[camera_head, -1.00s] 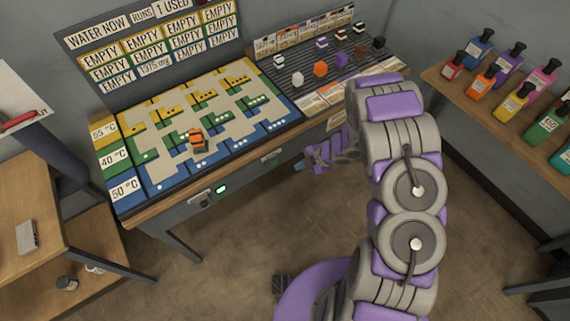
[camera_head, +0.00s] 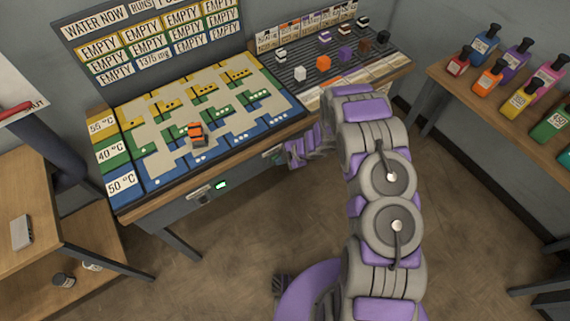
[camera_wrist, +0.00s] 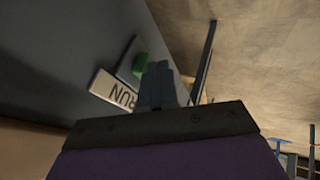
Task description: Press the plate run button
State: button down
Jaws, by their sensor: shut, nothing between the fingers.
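The plate run button is a green block (camera_wrist: 141,65) in the wrist view, beside a white label reading RUN (camera_wrist: 113,90) on a dark grey panel. My gripper (camera_wrist: 160,68) is shut and empty. Its fingertips are just right of the green button in that view; I cannot tell whether they touch it. In the head view my gripper (camera_head: 281,158) is at the front face of the bench, below the plate's right end. It covers most of the small panel there, so the button is not clear in that view.
The coloured plate (camera_head: 180,120) on the bench carries an orange and black block (camera_head: 197,132). A lit green indicator (camera_head: 221,185) is farther left on the bench front. A rack (camera_head: 330,60) with small blocks is behind my arm. A bottle shelf (camera_head: 460,95) stands at right.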

jog(key=shift+w, duration=0.1)
dwell(0.3)
jog(key=shift+w+a+r+p, duration=0.2)
jog(key=shift+w+a+p, duration=0.25)
jog(key=shift+p, duration=0.75)
jog(key=shift+w, duration=0.35)
jog(key=shift+a, duration=0.1)
